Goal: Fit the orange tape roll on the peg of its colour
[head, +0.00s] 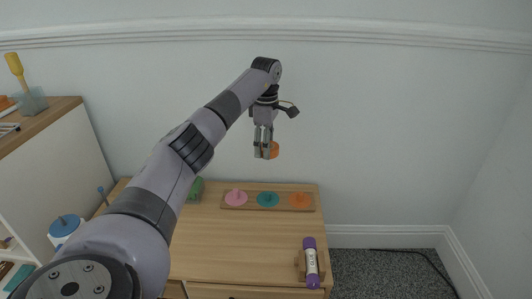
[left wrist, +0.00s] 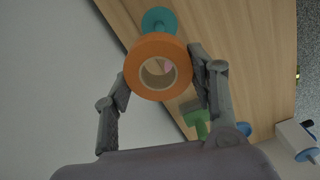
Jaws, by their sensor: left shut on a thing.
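My left gripper (head: 263,154) is shut on the orange tape roll (head: 273,150) and holds it in the air above the back of the table. In the left wrist view the roll (left wrist: 141,51) sits between the two fingers, its hole facing the camera. The peg board (head: 244,207) lies at the back of the table with a pink peg (head: 236,198), a teal peg (head: 268,199) and an orange peg (head: 299,200) in a row. The teal peg also shows behind the roll in the left wrist view (left wrist: 159,20). The orange peg is at the right end. My right gripper is not in view.
A purple bottle (head: 311,262) lies in a wooden holder at the table's right front. A green object (head: 196,189) stands left of the board, partly behind my arm. A white and blue container (head: 66,229) stands at left. The table's middle is clear.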

